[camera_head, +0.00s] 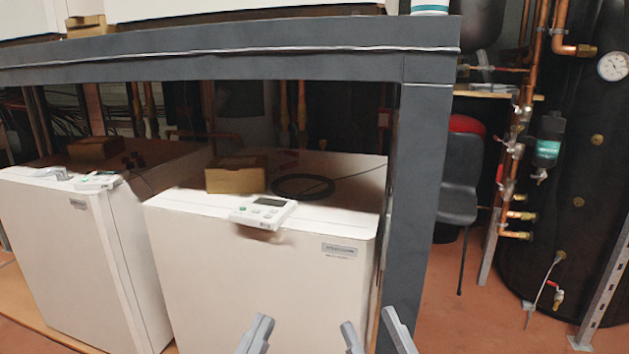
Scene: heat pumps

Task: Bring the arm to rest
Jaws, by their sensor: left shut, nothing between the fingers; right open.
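My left gripper (256,335) shows at the bottom edge, left of my right one, in front of the lower part of the right-hand white unit. Its fingers are together with nothing between them. My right gripper (376,332) is at the bottom edge near the foot of the grey post. Its two fingers are apart and nothing shows between them. The rest of both grippers and the arms are below the picture.
Two white heat pump units, left (70,255) and right (260,275), stand under a grey steel frame (425,180). A controller (264,213) and cardboard box (236,176) sit on the right unit. A dark chair (460,185), copper pipes (518,130) and a black tank (585,190) stand right. Floor (480,310) shows between.

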